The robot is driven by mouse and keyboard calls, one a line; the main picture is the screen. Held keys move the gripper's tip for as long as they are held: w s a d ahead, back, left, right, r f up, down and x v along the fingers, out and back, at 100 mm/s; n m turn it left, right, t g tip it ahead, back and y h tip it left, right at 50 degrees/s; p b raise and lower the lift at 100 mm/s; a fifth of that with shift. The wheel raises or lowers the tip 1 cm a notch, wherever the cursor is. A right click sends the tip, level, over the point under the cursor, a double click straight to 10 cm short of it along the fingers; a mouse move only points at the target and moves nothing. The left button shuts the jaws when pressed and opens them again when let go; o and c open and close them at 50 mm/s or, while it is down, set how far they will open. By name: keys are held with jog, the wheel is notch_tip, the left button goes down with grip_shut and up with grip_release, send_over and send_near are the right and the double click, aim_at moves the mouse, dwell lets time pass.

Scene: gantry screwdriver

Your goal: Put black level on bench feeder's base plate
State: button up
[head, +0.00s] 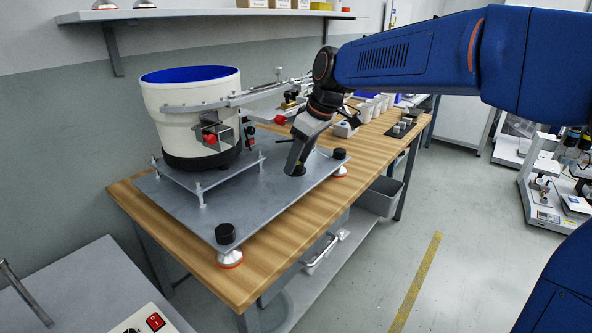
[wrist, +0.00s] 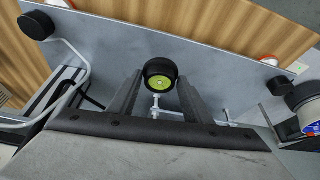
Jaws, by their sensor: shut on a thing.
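The black level (wrist: 160,72) is a small round black piece with a green bubble face, seen between my fingertips in the wrist view. My gripper (wrist: 159,85) is shut on it. In the head view my gripper (head: 295,168) points down over the right part of the bench feeder's base plate (head: 270,205), a flat grey metal sheet. The level is mostly hidden there by the fingers. The fingertips are at or just above the plate; I cannot tell if the level touches it. The base plate also fills the area behind the level in the wrist view (wrist: 215,65).
The white feeder bowl (head: 190,110) with blue inside stands on the plate's left part. Black knobs (head: 225,234) sit at the plate's corners, above white feet. The plate's front middle is clear. White cups (head: 368,108) and small blocks stand farther back on the wooden bench (head: 255,275).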

aim_at(299, 163)
jog(key=shift+w+a+f, duration=0.1)
jog(key=shift+w+a, duration=0.05)
jog(key=shift+a, duration=0.15)
jog(key=shift+f, duration=1.6)
jog(key=shift+f, duration=0.15)
jog(key=o, duration=1.2)
